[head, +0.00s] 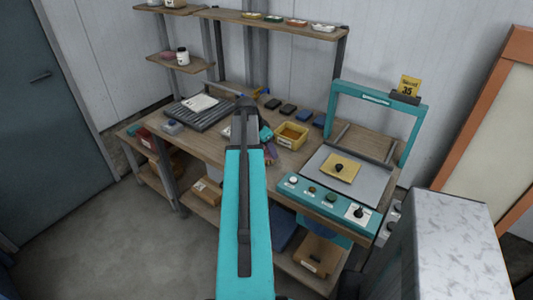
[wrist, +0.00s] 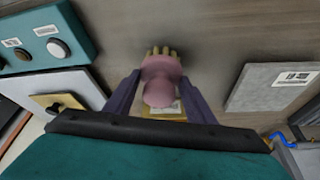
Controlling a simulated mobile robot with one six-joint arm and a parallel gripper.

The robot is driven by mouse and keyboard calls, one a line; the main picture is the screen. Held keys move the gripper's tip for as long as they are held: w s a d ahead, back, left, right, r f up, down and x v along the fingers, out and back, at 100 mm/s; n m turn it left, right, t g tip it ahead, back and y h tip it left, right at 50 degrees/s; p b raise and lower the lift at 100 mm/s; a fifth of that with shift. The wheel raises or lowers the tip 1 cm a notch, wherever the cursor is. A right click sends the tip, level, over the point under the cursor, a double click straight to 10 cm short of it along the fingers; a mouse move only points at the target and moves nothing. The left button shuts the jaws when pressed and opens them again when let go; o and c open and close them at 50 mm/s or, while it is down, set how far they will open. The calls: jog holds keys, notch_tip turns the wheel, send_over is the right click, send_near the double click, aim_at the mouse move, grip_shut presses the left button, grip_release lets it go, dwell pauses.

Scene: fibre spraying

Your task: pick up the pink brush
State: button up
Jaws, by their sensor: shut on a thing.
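The pink brush (wrist: 160,82) is in the middle of the wrist view, with its rounded pink handle toward the camera and pale bristles beyond it. My gripper (wrist: 155,88) has its two purple fingers on either side of the brush, shut on it. In the head view my gripper (head: 270,153) shows only in part beside my teal arm, over the workbench. The brush cannot be made out clearly there. Whether the bristles touch the bench top is hard to tell.
On the workbench (head: 205,149), a yellow bin (head: 291,135) stands right of my gripper. Farther right is a teal-framed machine (head: 330,202) with knobs and a raised frame. A dark ribbed tray (head: 198,113) lies left. Several small dark blocks line the back.

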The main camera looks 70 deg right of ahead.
notch_tip(320, 180, up, 2)
jog(key=shift+b, duration=0.4)
jog(key=shift+a+r, duration=0.1)
jog(key=shift+a, duration=0.2)
jog(key=w+a+r+b, duration=0.1)
jog(key=a+b, duration=0.5)
jog(key=a, duration=0.9)
jog(key=shift+w+a+r+b, duration=0.15)
jog(key=shift+w+r+b, duration=0.1)
jog(key=shift+b, duration=0.1)
